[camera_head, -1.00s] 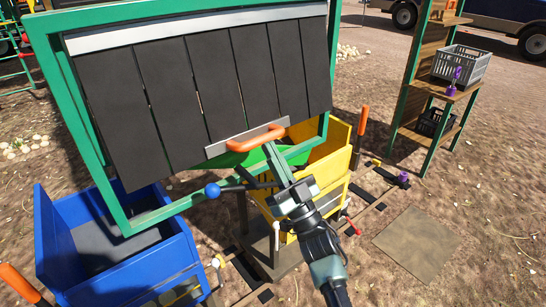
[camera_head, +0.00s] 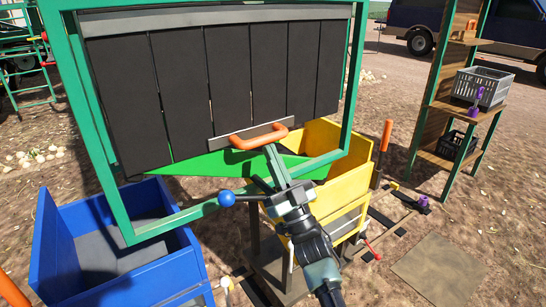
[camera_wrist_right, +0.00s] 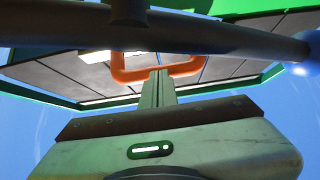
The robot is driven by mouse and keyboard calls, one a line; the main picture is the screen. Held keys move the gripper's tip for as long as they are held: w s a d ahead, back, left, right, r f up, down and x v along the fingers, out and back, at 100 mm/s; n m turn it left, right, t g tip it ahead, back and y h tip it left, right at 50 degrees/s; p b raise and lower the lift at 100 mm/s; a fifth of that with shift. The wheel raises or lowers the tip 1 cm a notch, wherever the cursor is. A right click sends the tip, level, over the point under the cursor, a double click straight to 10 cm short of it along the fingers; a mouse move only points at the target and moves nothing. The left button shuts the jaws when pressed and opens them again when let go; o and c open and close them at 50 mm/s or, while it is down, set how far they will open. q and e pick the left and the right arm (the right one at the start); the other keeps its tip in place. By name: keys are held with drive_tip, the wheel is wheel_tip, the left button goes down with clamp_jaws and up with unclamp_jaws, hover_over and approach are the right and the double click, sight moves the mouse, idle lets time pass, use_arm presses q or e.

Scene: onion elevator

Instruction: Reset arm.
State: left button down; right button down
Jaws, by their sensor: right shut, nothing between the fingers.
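My right gripper (camera_head: 270,152) reaches up from the bottom of the head view, its slim green fingers together and empty. Its tips end just below the orange handle (camera_head: 259,137) on the dark slatted panel (camera_head: 215,90). In the right wrist view the closed fingers (camera_wrist_right: 160,76) point at the orange handle (camera_wrist_right: 123,70), overlapping its opening; I cannot tell whether they touch it. My left gripper is not in view.
A green frame (camera_head: 352,80) surrounds the panel. A blue bin (camera_head: 140,280) stands at lower left and a yellow bin (camera_head: 345,190) behind my right arm. A shelf (camera_head: 440,150) with a grey crate (camera_head: 482,88) stands at right. Bare ground lies at lower right.

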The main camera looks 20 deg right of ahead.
drive_tip(key=s+d+f+m+g+h+b, duration=0.1)
drive_tip(key=s+d+f+m+g+h, duration=0.2)
drive_tip(key=f, duration=0.6)
drive_tip(key=s+d+f+g+h, duration=0.25)
drive_tip(key=s+f+g, duration=0.2)
drive_tip(key=f, duration=0.35)
drive_tip(key=s+d+f+m+g+h+b, duration=0.15)
drive_tip(key=s+f+g+h, duration=0.25)
drive_tip(key=f, duration=0.5)
drive_tip(key=s+a+f+n+g, duration=0.1)
drive_tip(key=s+f+g, duration=0.25)
drive_tip(key=s, duration=0.45)
drive_tip(key=s+f+n+g+p, duration=0.1)
drive_tip(key=s+f+g, duration=0.25)
drive_tip(key=s, duration=0.55)
drive_tip(key=s+a+f+n+g, duration=0.1)
drive_tip(key=s+f+g, duration=0.25)
drive_tip(key=s, duration=0.45)
wheel_tip(320, 180, down, 24)
drive_tip(key=s+f+g+p, duration=0.1)
drive_tip(key=s+g+p, duration=0.1)
drive_tip(key=s+d+f+p, duration=0.2)
drive_tip(key=s+d+f, duration=0.1)
drive_tip(key=s+f, duration=1)
drive_tip(key=s, duration=0.3)
drive_tip(key=shift+s+g, duration=0.35)
drive_tip(key=shift+g, duration=0.05)
drive_tip(key=shift+d, duration=0.1)
